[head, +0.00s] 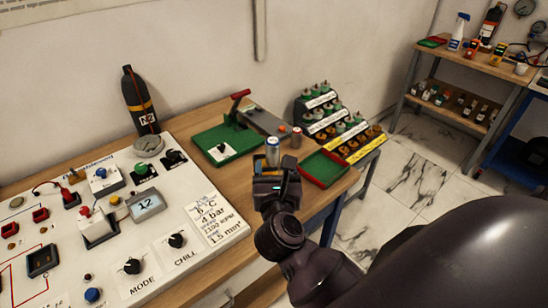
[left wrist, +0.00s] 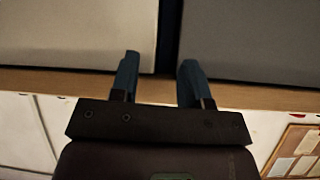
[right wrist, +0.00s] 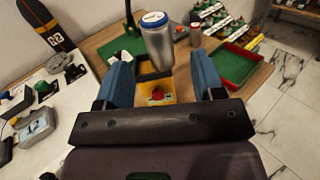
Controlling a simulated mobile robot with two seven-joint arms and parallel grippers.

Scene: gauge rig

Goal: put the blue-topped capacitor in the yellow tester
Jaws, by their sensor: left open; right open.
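The blue-topped capacitor (head: 272,151), a silver can, stands upright just beyond my right gripper (head: 270,180). In the right wrist view the capacitor (right wrist: 158,45) shows beyond and between the fingertips of the open right gripper (right wrist: 163,75), with a gap on each side. The yellow tester (right wrist: 160,92), with a red button and a dark socket part, lies below it between the fingers. The can's lower end overlaps the dark part; I cannot tell how deep it sits. My left gripper (left wrist: 158,75) is open and empty, near a wooden edge, out of the head view.
A silver can with a reddish top (head: 296,138) stands behind right. A green board with a red-handled press (head: 228,143), a red-and-green tray (head: 326,167) and a stepped rack of parts (head: 325,118) are close by. A control panel (head: 190,230) fills the left.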

